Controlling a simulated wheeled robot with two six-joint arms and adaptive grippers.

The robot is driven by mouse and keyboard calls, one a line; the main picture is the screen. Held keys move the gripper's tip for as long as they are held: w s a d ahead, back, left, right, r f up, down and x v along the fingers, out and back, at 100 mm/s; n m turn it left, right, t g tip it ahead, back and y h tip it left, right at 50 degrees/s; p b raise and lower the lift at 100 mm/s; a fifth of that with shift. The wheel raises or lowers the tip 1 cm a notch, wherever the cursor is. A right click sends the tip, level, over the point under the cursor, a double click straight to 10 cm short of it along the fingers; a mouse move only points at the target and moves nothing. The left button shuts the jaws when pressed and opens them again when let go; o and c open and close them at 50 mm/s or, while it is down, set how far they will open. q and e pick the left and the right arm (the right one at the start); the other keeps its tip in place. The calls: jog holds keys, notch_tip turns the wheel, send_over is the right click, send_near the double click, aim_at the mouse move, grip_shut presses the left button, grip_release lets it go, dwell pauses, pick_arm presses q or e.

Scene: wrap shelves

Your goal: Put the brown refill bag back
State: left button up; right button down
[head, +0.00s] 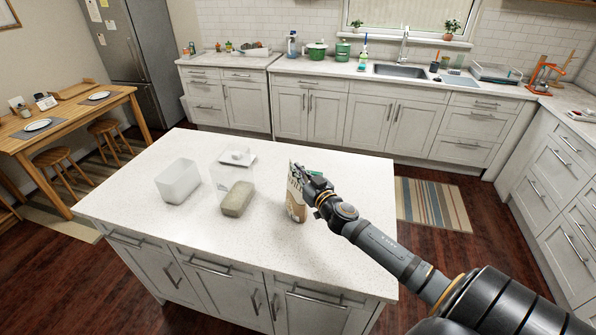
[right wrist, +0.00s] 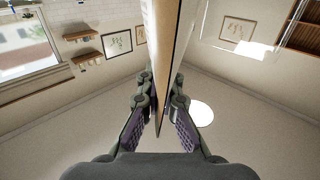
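The brown refill bag (head: 297,211) is upright at the right part of the white island counter, with a pale printed front and a brown lower part. My right gripper (head: 305,178) is at its top, coming from the right. In the right wrist view the bag (right wrist: 164,45) shows edge-on between the two fingers (right wrist: 162,98), which close on it from both sides. I cannot tell whether its base touches the counter. My left gripper is not in view.
On the island (head: 150,212) left of the bag are a translucent white container (head: 178,184), a clear container (head: 219,185) with a pale lid (head: 238,157), and a tan block (head: 237,200). The island's right end is clear. A sink counter (head: 330,69) runs along the back.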

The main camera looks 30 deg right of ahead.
jog(key=c, duration=1.5)
grip_release()
jog(key=shift+f, duration=0.1)
jog(key=shift+r, duration=0.2)
jog(key=shift+s+a+f+b, duration=0.1)
jog(key=shift+s+f+b, duration=0.15)
jog(key=shift+s+b, duration=0.3)
jog(key=shift+s+f+b, duration=0.2)
jog(key=shift+s+b, duration=0.25)
jog(key=shift+s, duration=0.05)
jog(key=s, duration=0.3)
jog(key=shift+a+r, duration=0.1)
jog(key=shift+r, duration=0.1)
jog(key=s+p, duration=0.2)
jog(key=s, duration=0.1)
jog(key=s+p, duration=0.2)
jog(key=s, duration=0.2)
jog(key=shift+a+r, duration=0.2)
jog(key=shift+w, duration=0.1)
